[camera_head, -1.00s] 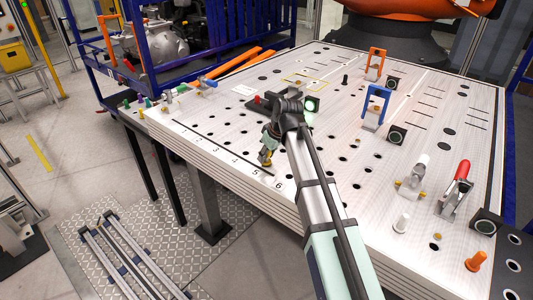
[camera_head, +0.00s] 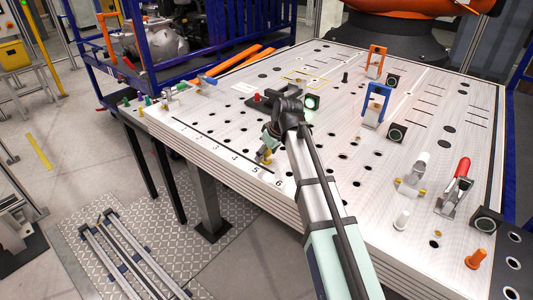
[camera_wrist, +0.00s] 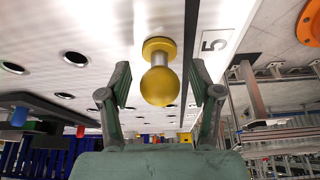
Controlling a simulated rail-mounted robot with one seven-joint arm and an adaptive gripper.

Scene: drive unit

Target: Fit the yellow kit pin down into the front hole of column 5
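The yellow kit pin (camera_head: 265,157) stands at the table's front edge by the printed 5. In the wrist view the yellow pin (camera_wrist: 159,82) shows a round yellow knob, a short metal neck and a yellow collar that looks flush against the table top, beside the 5 label (camera_wrist: 214,45). Its shank is not visible, and the hole under the collar is hidden. My gripper (camera_wrist: 161,92) is open, with one finger on each side of the knob and a gap at both sides. In the head view my gripper (camera_head: 270,137) is just above and behind the pin, partly hidden by my arm.
Empty holes (camera_wrist: 76,58) lie left of the pin in the wrist view. A dark block with a red piece (camera_head: 257,99) stands behind my gripper. A blue bracket (camera_head: 376,104), toggle clamps (camera_head: 456,190) and a white pin (camera_head: 402,220) stand to the right.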

